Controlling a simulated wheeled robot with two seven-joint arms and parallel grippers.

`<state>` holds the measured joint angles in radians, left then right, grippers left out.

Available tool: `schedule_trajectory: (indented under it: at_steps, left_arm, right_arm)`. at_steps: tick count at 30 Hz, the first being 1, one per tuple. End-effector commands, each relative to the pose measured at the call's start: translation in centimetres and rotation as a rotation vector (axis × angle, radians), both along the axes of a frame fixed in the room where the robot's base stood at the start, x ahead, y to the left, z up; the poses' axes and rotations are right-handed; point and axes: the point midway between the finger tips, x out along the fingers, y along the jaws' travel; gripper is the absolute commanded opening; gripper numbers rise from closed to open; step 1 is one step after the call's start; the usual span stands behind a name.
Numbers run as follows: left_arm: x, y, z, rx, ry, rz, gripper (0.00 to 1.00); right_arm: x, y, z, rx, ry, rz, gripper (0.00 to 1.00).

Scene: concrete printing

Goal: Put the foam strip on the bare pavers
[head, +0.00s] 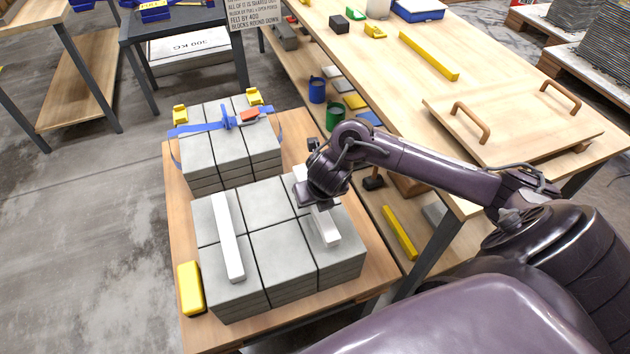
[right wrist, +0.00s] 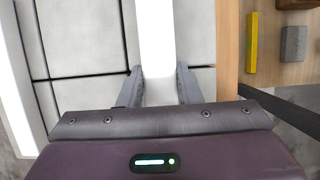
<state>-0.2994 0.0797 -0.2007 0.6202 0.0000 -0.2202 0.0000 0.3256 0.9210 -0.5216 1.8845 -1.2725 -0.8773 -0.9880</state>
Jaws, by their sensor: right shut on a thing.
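The front stack of bare grey pavers (head: 268,205) stands on a wooden tabletop. One white foam strip (head: 228,240) lies along its left side. A second white foam strip (head: 327,230) is over the right column of pavers, about lengthwise; I cannot tell whether it touches them. My right gripper (head: 316,201) is shut on this second strip and hides its middle. In the right wrist view the strip (right wrist: 158,35) runs up between both fingers, beside the wooden edge; the left strip (right wrist: 12,90) shows at the left. My left gripper is not in view.
Behind stands another paver stack (head: 205,150) with a blue strap (head: 205,127) and yellow corner pieces (head: 180,115). A yellow block (head: 190,288) lies left of the front stack. A long workbench (head: 480,60) with a handled board (head: 515,115) stands at the right.

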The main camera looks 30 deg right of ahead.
Motion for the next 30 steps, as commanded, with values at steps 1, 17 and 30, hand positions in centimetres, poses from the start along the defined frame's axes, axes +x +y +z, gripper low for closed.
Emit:
schedule_trajectory:
  at_steps: [1, 17, 30]
  left_arm:
    - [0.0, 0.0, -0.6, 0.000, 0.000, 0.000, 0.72]
    - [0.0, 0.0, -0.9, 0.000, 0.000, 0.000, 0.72]
    - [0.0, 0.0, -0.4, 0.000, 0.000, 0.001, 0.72]
  right_arm:
    - [-0.1, 0.0, -1.3, 0.001, 0.004, -0.001, 0.09]
    - [0.0, 0.0, -2.7, 0.001, 0.001, 0.000, 0.51]
    - [-0.4, 0.2, -1.4, 0.001, -0.002, 0.003, 0.53]
